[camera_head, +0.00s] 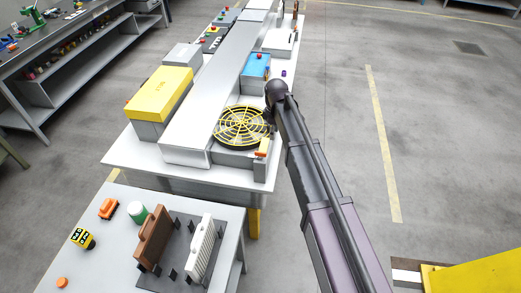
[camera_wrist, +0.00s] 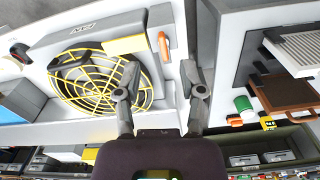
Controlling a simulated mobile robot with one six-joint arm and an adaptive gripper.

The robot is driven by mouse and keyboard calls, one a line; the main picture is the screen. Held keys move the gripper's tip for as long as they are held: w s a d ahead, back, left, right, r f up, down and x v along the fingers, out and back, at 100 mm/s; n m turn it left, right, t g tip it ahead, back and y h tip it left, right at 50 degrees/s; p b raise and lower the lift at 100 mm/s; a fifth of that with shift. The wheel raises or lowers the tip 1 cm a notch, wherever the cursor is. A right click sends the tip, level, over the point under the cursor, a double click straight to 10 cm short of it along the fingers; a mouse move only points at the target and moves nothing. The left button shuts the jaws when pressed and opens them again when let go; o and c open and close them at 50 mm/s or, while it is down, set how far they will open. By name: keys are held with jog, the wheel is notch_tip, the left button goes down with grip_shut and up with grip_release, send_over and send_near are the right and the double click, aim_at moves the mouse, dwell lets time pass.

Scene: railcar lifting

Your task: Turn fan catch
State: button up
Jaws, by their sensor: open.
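The fan (camera_head: 242,125) has a round yellow guard and sits in a grey housing on the white bench. It also shows in the wrist view (camera_wrist: 95,80), left of my fingers. The orange catch (camera_head: 262,147) is at the near right corner of the fan housing. In the wrist view the orange catch (camera_wrist: 163,45) stands upright beside a yellow label, ahead of the gap between my fingers. My gripper (camera_wrist: 162,93) is open, with nothing between its fingers and apart from the catch. In the head view my wrist and arm mostly hide the gripper, right of the fan.
A yellow-topped box (camera_head: 160,92) and a blue box (camera_head: 256,66) stand near the fan. A nearer table (camera_head: 110,190) holds a brown part (camera_head: 153,235), a white finned part (camera_head: 200,248) and small items. The floor right of my arm is mostly clear.

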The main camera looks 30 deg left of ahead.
jog(key=n, duration=0.2)
send_over(260, 152)
jog(key=shift+r, duration=0.35)
jog(key=shift+f, duration=0.2)
notch_tip(260, 152, down, 13)
jog(key=b, duration=1.3)
jog(key=shift+f, duration=0.2)
